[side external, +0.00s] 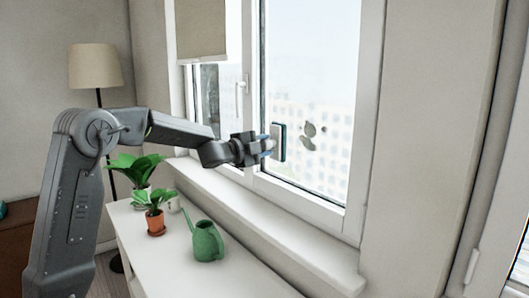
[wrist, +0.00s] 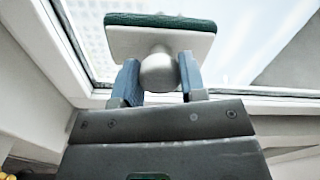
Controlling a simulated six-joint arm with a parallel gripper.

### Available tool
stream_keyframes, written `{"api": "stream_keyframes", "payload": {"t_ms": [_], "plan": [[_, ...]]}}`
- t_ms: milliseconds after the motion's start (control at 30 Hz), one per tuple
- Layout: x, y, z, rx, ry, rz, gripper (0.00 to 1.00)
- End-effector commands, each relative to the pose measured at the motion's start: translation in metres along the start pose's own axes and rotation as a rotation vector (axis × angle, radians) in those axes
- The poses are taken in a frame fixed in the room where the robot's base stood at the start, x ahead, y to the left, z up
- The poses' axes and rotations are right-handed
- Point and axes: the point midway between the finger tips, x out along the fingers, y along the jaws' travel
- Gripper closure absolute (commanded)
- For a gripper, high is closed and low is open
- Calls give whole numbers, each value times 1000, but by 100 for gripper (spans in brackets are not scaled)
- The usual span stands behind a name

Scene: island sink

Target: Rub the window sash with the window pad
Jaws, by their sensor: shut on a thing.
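The window sash (side external: 365,130) has a white frame around a large glass pane, and grey-brown smudges (side external: 309,136) show on the glass. The window pad (side external: 279,141) is a flat block held upright at the pane, left of the smudges. In the wrist view the window pad (wrist: 160,38) has a dark green face, a white body and a round grey knob. My gripper (side external: 266,146) is shut on the knob, with a blue finger on each side, also seen in the wrist view (wrist: 158,78). I cannot tell whether the green face touches the glass.
A white sill (side external: 240,205) runs below the window. On the white counter (side external: 232,278) stand a green watering can (side external: 207,242) and potted plants (side external: 156,222). A window handle (side external: 241,90) sticks out left of the pane. A lamp (side external: 95,65) stands at the left.

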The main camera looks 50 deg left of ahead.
Motion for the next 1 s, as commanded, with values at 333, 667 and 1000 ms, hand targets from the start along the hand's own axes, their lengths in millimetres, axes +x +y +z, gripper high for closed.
{"api": "stream_keyframes", "payload": {"t_ms": [333,667,1000], "plan": [[29,0,-1,-1,6,-2,80],[55,0,-1,0,6,-2,80],[59,0,-1,-1,4,-3,80]]}}
